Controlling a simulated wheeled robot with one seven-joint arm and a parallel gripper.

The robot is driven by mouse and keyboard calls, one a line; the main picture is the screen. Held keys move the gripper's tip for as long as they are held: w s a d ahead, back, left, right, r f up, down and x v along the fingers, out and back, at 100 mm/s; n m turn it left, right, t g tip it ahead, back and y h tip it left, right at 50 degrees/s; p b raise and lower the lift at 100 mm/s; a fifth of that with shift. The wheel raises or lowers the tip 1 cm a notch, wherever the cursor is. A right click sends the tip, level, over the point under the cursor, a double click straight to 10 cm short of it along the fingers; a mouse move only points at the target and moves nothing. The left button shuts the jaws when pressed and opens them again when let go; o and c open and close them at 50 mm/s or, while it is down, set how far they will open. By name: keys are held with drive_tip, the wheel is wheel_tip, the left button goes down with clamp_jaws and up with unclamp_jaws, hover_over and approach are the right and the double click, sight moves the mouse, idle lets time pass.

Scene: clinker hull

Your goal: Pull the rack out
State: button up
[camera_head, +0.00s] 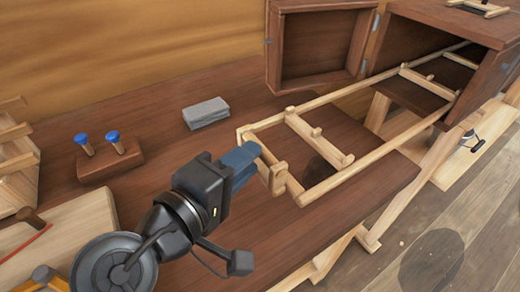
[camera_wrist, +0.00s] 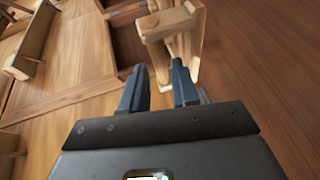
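The rack (camera_head: 330,188) is a pale wooden ladder-like frame with crossbars. Its far part lies inside a dark wooden box (camera_head: 480,75) with its door open, and its near part extends out over the brown bench. My gripper (camera_head: 252,150) is at the rack's near end, by its upright wooden end piece (camera_head: 278,178). In the wrist view my gripper (camera_wrist: 158,68) has its two blue fingers apart with an empty gap between them. The rack's end (camera_wrist: 170,22) lies just beyond the fingertips there. I cannot tell whether a finger touches it.
The box's open door (camera_head: 318,48) stands behind the rack. A grey block (camera_head: 206,112) and a brown block with two blue-topped pegs (camera_head: 110,160) sit on the bench (camera_head: 150,110). Pale wooden pieces lie at the left. Trestle legs (camera_head: 378,205) and plank floor are at the right.

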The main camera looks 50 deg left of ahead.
drive_tip(key=shift+x, duration=2.25)
clamp_jaws()
